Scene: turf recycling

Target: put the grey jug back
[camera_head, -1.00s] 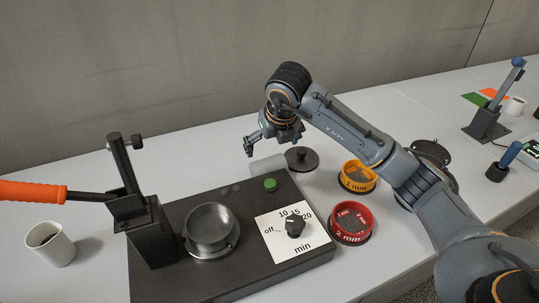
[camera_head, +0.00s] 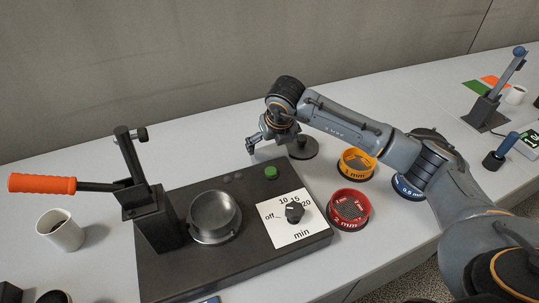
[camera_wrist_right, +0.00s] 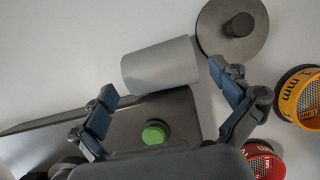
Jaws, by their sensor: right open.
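The grey jug (camera_wrist_right: 160,65) is a plain light grey cylinder in the right wrist view, beyond the edge of the dark machine and beside a round dark lid with a knob (camera_wrist_right: 232,28). I cannot tell whether it stands or lies. In the head view it is mostly hidden around my right gripper. My right gripper (camera_head: 256,146) is open behind the machine's far edge. In the right wrist view its two blue-padded fingers (camera_wrist_right: 168,108) are spread, with the jug ahead of the gap and nothing held. My left gripper is out of view.
The dark machine (camera_head: 160,268) carries a green button (camera_head: 271,172), a metal bowl (camera_head: 214,217) and a dial. Yellow (camera_head: 356,163) and red (camera_head: 348,209) sieves stand right of it. A lever press with an orange handle (camera_head: 42,184) and a white cup (camera_head: 60,231) are left.

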